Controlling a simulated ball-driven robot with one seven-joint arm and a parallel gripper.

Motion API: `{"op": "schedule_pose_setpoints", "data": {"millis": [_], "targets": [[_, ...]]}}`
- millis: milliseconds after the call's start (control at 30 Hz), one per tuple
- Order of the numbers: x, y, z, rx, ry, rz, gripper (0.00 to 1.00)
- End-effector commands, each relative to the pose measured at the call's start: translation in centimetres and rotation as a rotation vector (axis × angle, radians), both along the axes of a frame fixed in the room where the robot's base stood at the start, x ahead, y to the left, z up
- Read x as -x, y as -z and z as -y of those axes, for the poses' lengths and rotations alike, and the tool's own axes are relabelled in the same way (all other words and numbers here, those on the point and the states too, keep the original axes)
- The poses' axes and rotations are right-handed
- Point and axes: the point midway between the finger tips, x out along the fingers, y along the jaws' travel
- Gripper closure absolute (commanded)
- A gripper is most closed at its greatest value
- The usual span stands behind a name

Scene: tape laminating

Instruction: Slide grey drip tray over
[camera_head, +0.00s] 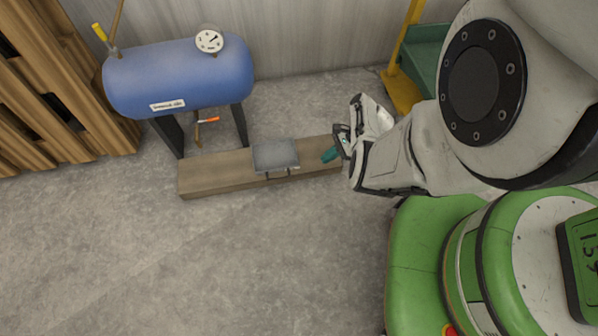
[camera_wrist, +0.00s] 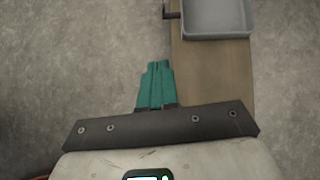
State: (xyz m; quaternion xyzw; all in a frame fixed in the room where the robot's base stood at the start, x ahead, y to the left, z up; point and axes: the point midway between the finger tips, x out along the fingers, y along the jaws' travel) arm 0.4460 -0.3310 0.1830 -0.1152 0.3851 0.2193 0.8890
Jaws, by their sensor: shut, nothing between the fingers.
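The grey drip tray (camera_head: 275,156) is a shallow rectangular pan lying on a long wooden beam (camera_head: 217,172), with small dark brackets below its front edge. In the wrist view the tray (camera_wrist: 217,22) is at the top right, cut off by the frame's edge. My gripper (camera_head: 329,155) is to the right of the tray, above the beam's right part, with a gap between them. Its teal fingers (camera_wrist: 156,70) are together and hold nothing. They point toward the tray's end of the beam, a little to one side of the beam in the wrist view.
A blue tank (camera_head: 180,77) with a gauge (camera_head: 209,41) stands on dark legs behind the beam. An orange-handled valve (camera_head: 207,120) hangs under it. Wooden slats (camera_head: 60,100) stand at the left. A yellow and green stand (camera_head: 405,75) is at the back right. The front floor is clear.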

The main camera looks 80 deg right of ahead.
Motion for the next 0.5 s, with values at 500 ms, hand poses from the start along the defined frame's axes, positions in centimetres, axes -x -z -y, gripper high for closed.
{"op": "schedule_pose_setpoints", "data": {"millis": [500], "targets": [[-2.3,5.4,-0.5,-0.052,0.103,0.022,1.00]]}}
